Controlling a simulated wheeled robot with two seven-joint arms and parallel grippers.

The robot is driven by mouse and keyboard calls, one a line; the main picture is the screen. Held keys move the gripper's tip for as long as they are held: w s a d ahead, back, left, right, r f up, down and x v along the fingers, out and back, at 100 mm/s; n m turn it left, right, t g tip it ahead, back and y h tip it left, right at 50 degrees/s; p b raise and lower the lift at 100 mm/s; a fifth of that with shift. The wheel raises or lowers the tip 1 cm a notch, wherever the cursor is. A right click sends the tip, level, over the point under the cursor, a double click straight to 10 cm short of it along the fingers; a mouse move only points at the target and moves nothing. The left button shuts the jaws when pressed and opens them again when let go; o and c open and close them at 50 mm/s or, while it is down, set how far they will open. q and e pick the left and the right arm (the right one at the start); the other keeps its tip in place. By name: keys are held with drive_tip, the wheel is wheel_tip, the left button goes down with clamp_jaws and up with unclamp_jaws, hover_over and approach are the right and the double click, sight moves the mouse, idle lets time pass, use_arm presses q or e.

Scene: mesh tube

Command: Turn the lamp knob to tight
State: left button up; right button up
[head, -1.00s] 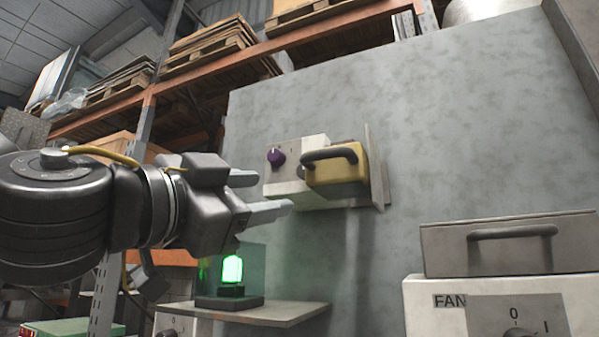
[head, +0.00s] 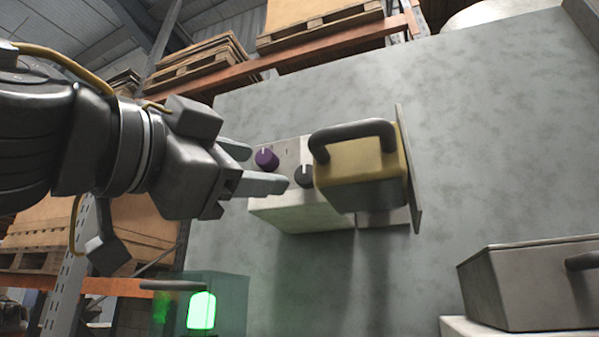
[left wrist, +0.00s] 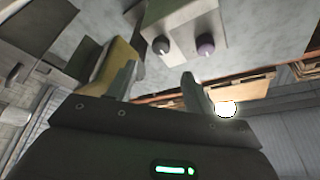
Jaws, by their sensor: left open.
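A white control box (head: 300,217) on the grey wall panel carries a purple knob (head: 266,158) and a dark grey knob (head: 303,176). Both knobs also show in the left wrist view, dark (left wrist: 161,45) and purple (left wrist: 205,45). I cannot read a label saying which is the lamp knob. A green-lit lamp (head: 201,311) glows below. My left gripper (head: 267,168) is open and empty, its fingers pointing toward the knobs. In the wrist view its fingers (left wrist: 158,74) look apart from both knobs. My right gripper is out of view.
A yellow cover with a dark handle (head: 362,180) juts out at the right of the control box, close to the dark knob. A grey lidded box (head: 520,285) stands at lower right. Racks with pallets (head: 315,30) are behind.

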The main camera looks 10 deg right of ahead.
sight(300, 175)
use_arm(q)
drive_tip(key=p+x, duration=0.6)
drive_tip(key=x, duration=0.3)
drive_tip(key=shift+w, duration=0.25)
drive_tip(key=shift+w+d+r+p, duration=0.1)
drive_tip(key=shift+d+p, duration=0.05)
drive_tip(key=shift+p, duration=0.15)
drive_tip(key=shift+w+d, duration=0.1)
drive_tip(key=shift+w, duration=0.1)
drive_tip(key=shift+d, duration=0.1)
drive_tip(key=c, duration=1)
drive_tip(key=shift+m+g+b, duration=0.3)
drive_tip(key=shift+m+b, duration=0.25)
drive_tip(key=shift+m, duration=0.35)
drive_tip(key=shift+m+g+b, duration=0.3)
drive_tip(key=shift+m+g, duration=0.2)
drive_tip(key=shift+m, duration=0.3)
drive_tip(key=shift+m+g, duration=0.3)
drive_tip(key=shift+m, duration=0.8)
drive_tip(key=shift+r+m+g+y, duration=0.1)
drive_tip(key=shift+m+g+y, duration=0.3)
drive_tip(key=shift+m, duration=0.6)
